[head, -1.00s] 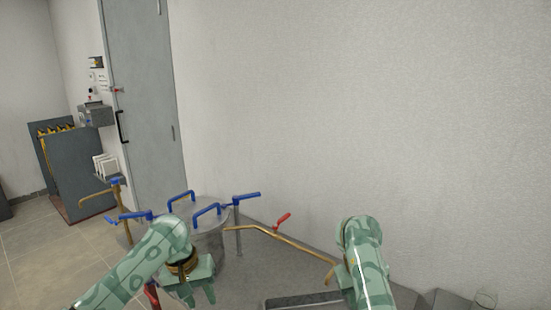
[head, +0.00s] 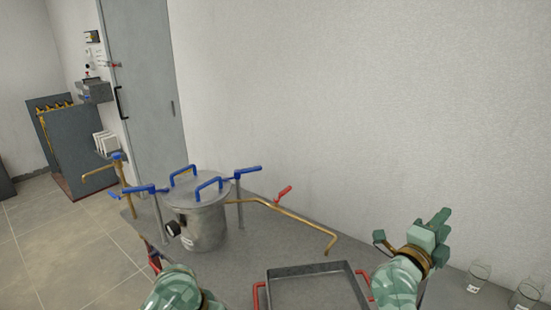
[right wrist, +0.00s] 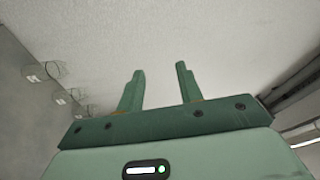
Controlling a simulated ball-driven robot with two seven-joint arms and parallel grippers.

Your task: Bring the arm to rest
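My right gripper (head: 440,222) is raised above the right end of the table, with its fingers pointing up and away toward the wall. In the right wrist view my right gripper (right wrist: 160,80) has its two fingers apart, with nothing between them. It touches no object that I can see. Only part of my left arm (head: 175,290) shows at the bottom edge of the head view; its gripper is out of sight.
A steel pot (head: 203,225) with blue handles stands on the grey table (head: 237,265). A brass pipe with a red valve handle (head: 283,193) extends right from it. A dark tray (head: 312,287) with red handles lies in front. Glass beakers (head: 478,277) stand at the right.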

